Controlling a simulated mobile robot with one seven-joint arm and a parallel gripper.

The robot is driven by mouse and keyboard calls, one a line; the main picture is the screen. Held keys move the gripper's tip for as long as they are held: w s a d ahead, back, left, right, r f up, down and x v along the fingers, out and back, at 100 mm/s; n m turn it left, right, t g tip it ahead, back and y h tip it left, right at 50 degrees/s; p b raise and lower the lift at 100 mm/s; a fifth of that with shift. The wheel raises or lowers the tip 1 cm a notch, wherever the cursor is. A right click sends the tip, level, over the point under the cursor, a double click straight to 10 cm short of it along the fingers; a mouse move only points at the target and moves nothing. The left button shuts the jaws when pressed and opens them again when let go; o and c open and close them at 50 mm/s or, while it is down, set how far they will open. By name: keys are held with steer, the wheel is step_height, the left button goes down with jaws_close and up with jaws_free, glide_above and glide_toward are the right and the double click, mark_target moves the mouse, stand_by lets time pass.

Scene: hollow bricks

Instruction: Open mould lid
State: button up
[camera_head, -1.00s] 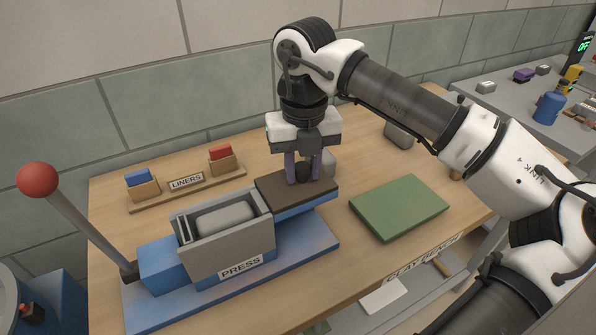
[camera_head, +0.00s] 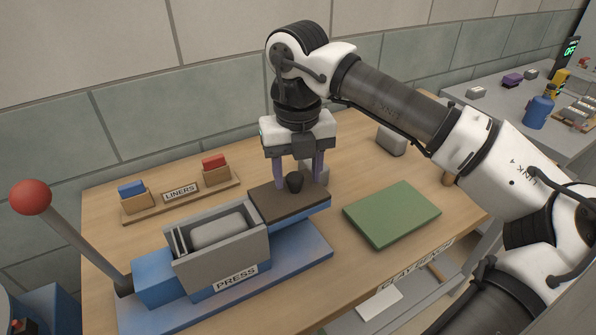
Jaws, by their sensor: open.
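The press (camera_head: 236,284) stands on the bench with its grey mould box (camera_head: 240,250) open at the top. A grey block (camera_head: 218,229) lies inside the mould box. The dark brown lid (camera_head: 277,204) lies flat to the right of the box, on the blue part of the press. A round black knob (camera_head: 295,181) stands on the lid. My gripper (camera_head: 298,180) is above the lid, pointing down. Its purple fingers are apart, one on each side of the knob, with a visible gap to it.
A red-balled lever (camera_head: 31,197) rises at the left of the press. A liner rack (camera_head: 182,196) with a blue and a red liner is behind it. A green mat (camera_head: 392,213) lies to the right. A grey block (camera_head: 391,141) sits at the back right.

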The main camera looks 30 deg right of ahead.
mark_target(298, 177)
step_height(298, 177, up, 13)
steer(key=p, duration=0.7)
steer(key=shift+f, duration=0.2)
